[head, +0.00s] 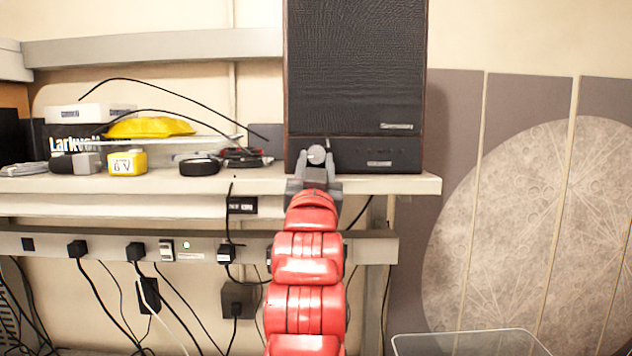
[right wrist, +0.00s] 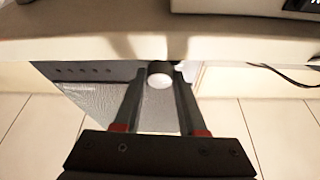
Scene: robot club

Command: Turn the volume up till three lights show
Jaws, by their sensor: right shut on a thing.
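The black speaker (head: 356,70) stands on the shelf, with a dark control panel (head: 395,155) along its bottom. A round grey volume knob (head: 316,153) sticks out at the panel's left; it also shows in the right wrist view (right wrist: 159,80). My right gripper (head: 316,162) is shut on the knob, one finger on each side. In the right wrist view the panel (right wrist: 120,70) has a row of several small dots beside the knob; they look dark, none visibly lit. My left gripper is not in view.
On the shelf (head: 420,184) left of the speaker lie a yellow 6 V battery (head: 127,163), a yellow pouch (head: 150,128), a black roll (head: 199,167) and loose cables. Plugs and cords hang below. A clear bin (head: 470,335) is at lower right.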

